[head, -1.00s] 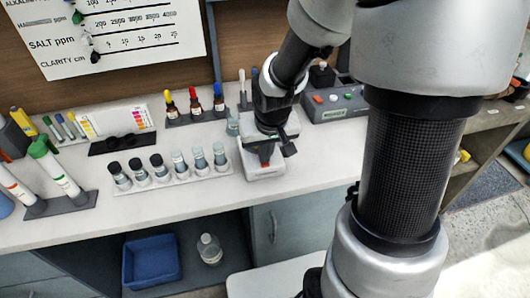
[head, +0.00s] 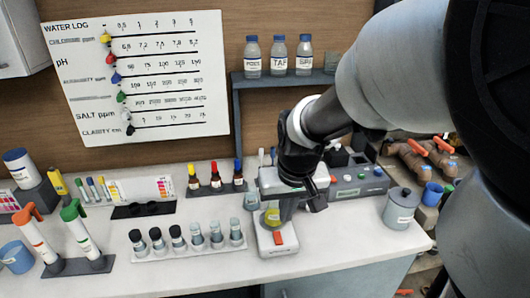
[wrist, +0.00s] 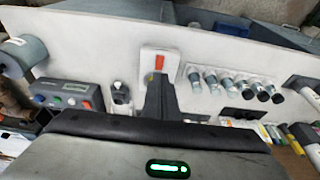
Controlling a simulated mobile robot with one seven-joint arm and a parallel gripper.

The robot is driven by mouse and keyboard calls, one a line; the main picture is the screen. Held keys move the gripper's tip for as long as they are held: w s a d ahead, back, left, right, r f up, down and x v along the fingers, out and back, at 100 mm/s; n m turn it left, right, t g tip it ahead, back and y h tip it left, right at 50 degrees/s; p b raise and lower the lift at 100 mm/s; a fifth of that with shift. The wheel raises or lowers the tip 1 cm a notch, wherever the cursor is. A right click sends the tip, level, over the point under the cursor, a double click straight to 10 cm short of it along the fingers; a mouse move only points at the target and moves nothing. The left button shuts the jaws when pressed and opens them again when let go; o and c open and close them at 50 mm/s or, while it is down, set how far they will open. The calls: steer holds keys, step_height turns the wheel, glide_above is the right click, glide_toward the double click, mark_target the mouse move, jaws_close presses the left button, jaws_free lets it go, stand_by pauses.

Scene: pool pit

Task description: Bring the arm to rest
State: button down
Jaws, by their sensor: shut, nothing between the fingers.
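My arm reaches in from the right in the head view. My gripper (head: 316,203) is dark and shut with nothing in it. It hangs over or just in front of a white bench device (head: 276,246) with a red-orange switch (head: 278,238). A yellow-green vial or cup (head: 272,217) shows at the device. In the wrist view the shut fingers (wrist: 160,88) point at the same device (wrist: 147,62) and cover part of it. I cannot tell whether the fingers touch it.
A rack of several sample vials (head: 188,242) stands left of the device, with dropper bottles (head: 216,178) behind. A grey control box (head: 358,184) and a lidded grey pot (head: 401,208) stand to the right. The front strip of the counter (head: 180,275) is clear.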

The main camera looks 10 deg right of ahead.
steer(key=shift+r, duration=0.2)
steer(key=s+r+t+p, duration=0.2)
steer(key=s+r+p, duration=0.1)
steer(key=s+r, duration=1)
steer(key=shift+d+r, duration=0.2)
steer(key=shift+d, duration=0.05)
